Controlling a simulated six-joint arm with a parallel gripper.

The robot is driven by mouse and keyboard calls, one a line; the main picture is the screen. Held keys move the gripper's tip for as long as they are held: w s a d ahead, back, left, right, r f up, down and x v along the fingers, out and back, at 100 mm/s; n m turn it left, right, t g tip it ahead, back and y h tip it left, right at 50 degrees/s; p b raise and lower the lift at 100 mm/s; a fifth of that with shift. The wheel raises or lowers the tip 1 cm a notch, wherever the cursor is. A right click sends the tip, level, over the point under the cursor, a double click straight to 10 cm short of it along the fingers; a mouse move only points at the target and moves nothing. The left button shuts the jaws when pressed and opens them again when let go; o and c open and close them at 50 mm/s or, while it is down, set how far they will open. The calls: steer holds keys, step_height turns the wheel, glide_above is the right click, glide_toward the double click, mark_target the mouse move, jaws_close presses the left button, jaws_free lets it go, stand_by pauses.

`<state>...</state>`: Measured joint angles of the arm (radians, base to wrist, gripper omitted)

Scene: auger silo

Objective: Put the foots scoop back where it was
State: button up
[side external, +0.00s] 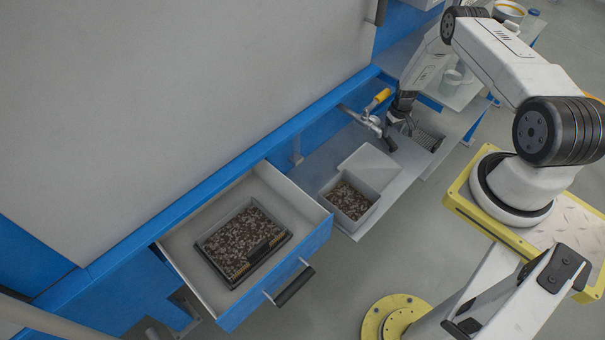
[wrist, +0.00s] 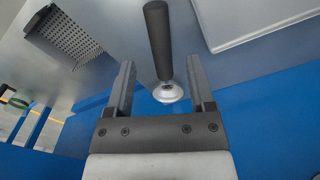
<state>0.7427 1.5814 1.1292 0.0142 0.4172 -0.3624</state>
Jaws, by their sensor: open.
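My gripper (side external: 398,124) is over the shelf beside the blue machine front, close to a metal valve. In the wrist view my gripper (wrist: 163,88) is open. A black handle with a round silvery end (wrist: 158,42) shows between and beyond the fingers, with gaps on both sides. The handle also shows below the gripper in the side view (side external: 389,142). I cannot tell whether it belongs to the valve or to the scoop. No scoop bowl can be made out. The open drawer (side external: 176,242) holds a dark tray of brown-grey flakes (side external: 243,245).
A grey bin of flakes (side external: 349,200) stands on the shelf (side external: 313,170) with a pale lid or panel (side external: 371,168) behind it. The valve (side external: 362,117) has a yellow grip (side external: 378,99). A perforated metal box (wrist: 66,36) stands nearby. The drawer's black pull (side external: 294,287) juts outward.

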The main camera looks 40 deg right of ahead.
step_height(320, 180, up, 6)
steer(key=shift+r, duration=0.15)
stand_by(0.4)
stand_by(0.4)
steer(key=s+a+f+m+g+y, duration=0.1)
steer(key=s+a+f+m, duration=0.2)
steer(key=s+a, duration=0.7)
steer(key=w+a+r+n, duration=0.1)
steer(key=w+a+r, duration=0.25)
steer(key=r, duration=0.35)
steer(key=w+a+r+n+t, duration=0.1)
steer(key=w+a+r, duration=0.1)
steer(key=a+r, duration=0.35)
steer(key=w+a+r+n, duration=0.1)
steer(key=w+a+r, duration=0.1)
steer(key=r, duration=0.6)
steer(key=s+a+r+n+t, duration=0.1)
steer(key=s+a+r+n, duration=0.1)
steer(key=a+r, duration=0.4)
steer(key=s+a+r+n+t+h, duration=0.1)
steer(key=s+a+r+n, duration=0.1)
steer(key=a+r, duration=0.4)
step_height(320, 180, up, 2)
steer(key=shift+s+r+n, duration=0.25)
steer(key=shift+s+n, duration=0.05)
steer(key=shift+s, duration=0.4)
